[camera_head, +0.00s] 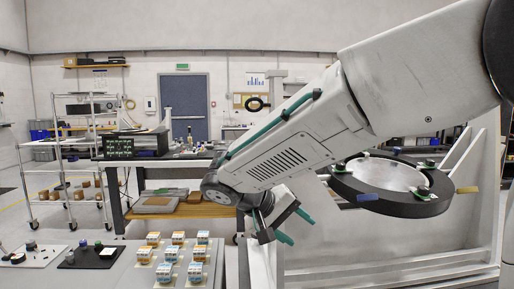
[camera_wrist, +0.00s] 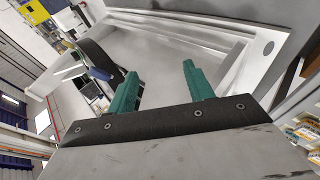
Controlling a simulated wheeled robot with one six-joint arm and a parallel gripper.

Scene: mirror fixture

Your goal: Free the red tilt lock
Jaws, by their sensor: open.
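The mirror fixture shows in the head view as a round mirror (camera_head: 385,174) in a thick black ring (camera_head: 400,205) on a pale grey frame (camera_head: 462,160). A blue handle (camera_head: 367,197) and a yellow handle (camera_head: 467,190) stick out from the ring, and green clips sit on its rim. I see no red tilt lock in either view; my arm covers part of the fixture. My gripper (camera_head: 294,228) is open and empty, left of the ring and apart from it. In the wrist view its teal fingers (camera_wrist: 160,78) are spread, with part of a black curved rim (camera_wrist: 97,55) beyond the left one.
A workbench (camera_head: 180,157) and a wire shelf cart (camera_head: 75,165) stand behind. The pale frame's beams lie close below and right of my gripper.

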